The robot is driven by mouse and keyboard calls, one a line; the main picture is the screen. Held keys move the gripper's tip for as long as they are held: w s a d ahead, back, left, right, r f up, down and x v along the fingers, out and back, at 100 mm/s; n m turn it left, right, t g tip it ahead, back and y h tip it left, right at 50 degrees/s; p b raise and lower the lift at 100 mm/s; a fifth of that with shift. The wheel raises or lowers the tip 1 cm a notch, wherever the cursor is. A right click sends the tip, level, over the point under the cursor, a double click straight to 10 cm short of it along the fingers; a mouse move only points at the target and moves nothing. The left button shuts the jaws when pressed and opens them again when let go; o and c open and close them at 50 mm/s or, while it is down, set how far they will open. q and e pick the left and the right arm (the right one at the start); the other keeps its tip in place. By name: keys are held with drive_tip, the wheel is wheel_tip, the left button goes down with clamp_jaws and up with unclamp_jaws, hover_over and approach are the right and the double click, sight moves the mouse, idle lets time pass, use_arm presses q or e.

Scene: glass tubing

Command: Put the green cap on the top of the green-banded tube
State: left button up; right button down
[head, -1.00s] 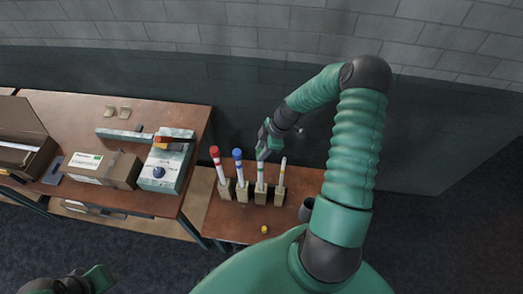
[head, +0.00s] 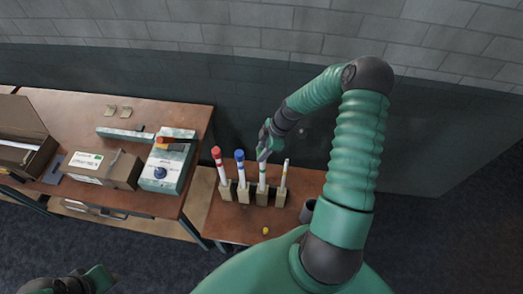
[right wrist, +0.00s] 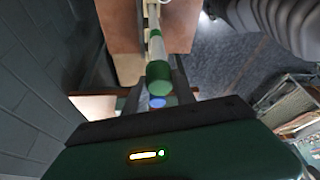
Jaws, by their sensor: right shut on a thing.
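My right gripper (head: 264,154) is shut on the green cap (right wrist: 159,78), at the top of the green-banded tube (head: 262,174). In the right wrist view the cap sits between the fingers, in line with the pale tube (right wrist: 156,47). I cannot tell whether it is fully seated. The tube stands upright in a wooden block (head: 262,199); the gripper hides the cap in the head view. Part of my left gripper (head: 98,279) shows at the bottom left, its jaws unclear.
Red-capped (head: 217,158) and blue-capped (head: 239,157) tubes stand to the left in blocks. A yellow-banded tube (head: 284,174) without a cap stands close to the right. A yellow cap (head: 265,230) lies in front. A dark cup (head: 308,210) stands at the right.

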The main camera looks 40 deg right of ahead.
drive_tip(key=shift+s, duration=0.2)
drive_tip(key=shift+f, duration=0.25)
idle(0.3)
drive_tip(key=shift+s+a+f+b, duration=0.1)
drive_tip(key=shift+s+f+b, duration=0.1)
drive_tip(key=shift+b, duration=0.2)
drive_tip(key=shift+w+f, duration=0.1)
drive_tip(key=shift+w, duration=0.05)
drive_tip(key=shift+w+d, duration=0.15)
drive_tip(key=shift+d, duration=0.05)
drive_tip(key=shift+s+a+f, duration=0.15)
drive_tip(key=shift+s+f, duration=0.05)
drive_tip(key=shift+f, duration=0.05)
drive_tip(key=shift+f+b, duration=0.3)
drive_tip(key=shift+b, duration=0.1)
